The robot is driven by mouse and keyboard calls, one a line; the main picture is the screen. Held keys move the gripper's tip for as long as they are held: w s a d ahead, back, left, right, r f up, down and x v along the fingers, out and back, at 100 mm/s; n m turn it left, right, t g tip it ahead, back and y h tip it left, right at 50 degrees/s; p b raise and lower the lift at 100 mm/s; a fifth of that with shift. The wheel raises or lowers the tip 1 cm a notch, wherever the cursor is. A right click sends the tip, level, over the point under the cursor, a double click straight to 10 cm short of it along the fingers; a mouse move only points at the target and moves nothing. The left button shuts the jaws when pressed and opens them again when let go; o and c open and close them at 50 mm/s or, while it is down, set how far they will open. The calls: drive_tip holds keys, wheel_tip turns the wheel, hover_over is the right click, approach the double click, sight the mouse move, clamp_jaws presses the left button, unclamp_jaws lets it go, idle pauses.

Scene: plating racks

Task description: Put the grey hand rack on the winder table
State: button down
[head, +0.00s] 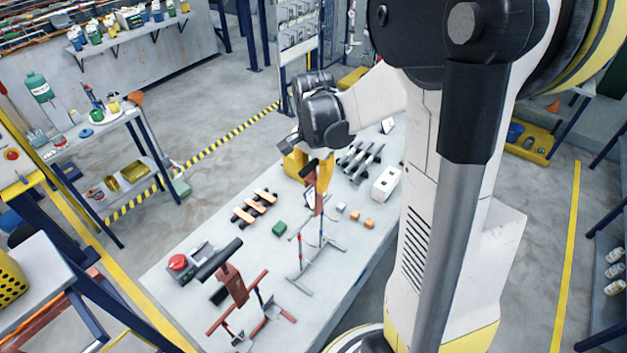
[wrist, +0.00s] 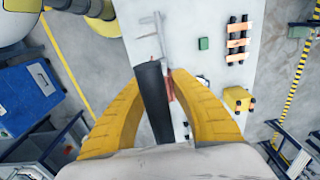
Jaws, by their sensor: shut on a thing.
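The grey hand rack has a black bar handle, a red-brown upright plate (head: 319,203) and a grey frame with feet. In the wrist view, its black handle (wrist: 152,98) lies between the yellow fingers of my gripper (wrist: 158,82). My gripper is shut on this handle; in the head view it (head: 308,168) is at the rack's top. The rack is over the long light-grey table (head: 190,318); I cannot tell whether its feet touch it. No label shows which table is the winder table. The fingers hide part of the handle.
A second rack with a red-brown frame (head: 235,286) and black handle stands at the table's near end. A red-topped device (head: 178,263), an orange-and-black part set (head: 254,206), a green block (head: 279,229), small cubes (head: 369,223) and a white box (head: 386,184) are on the table.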

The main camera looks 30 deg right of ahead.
drive_tip(key=shift+f, duration=0.15)
drive_tip(key=c, duration=1.2)
unclamp_jaws()
drive_tip(key=shift+w, duration=0.1)
wheel_tip(320, 180, up, 12)
drive_tip(key=shift+f, duration=0.25)
drive_tip(key=shift+a+r, duration=0.1)
drive_tip(key=shift+r, duration=0.25)
drive_tip(key=s+a+n+t, duration=0.7)
drive_tip(key=s+a+n, duration=0.3)
drive_tip(key=a+n, duration=0.3)
drive_tip(key=shift+s+n, duration=0.4)
drive_tip(key=shift+n, duration=0.1)
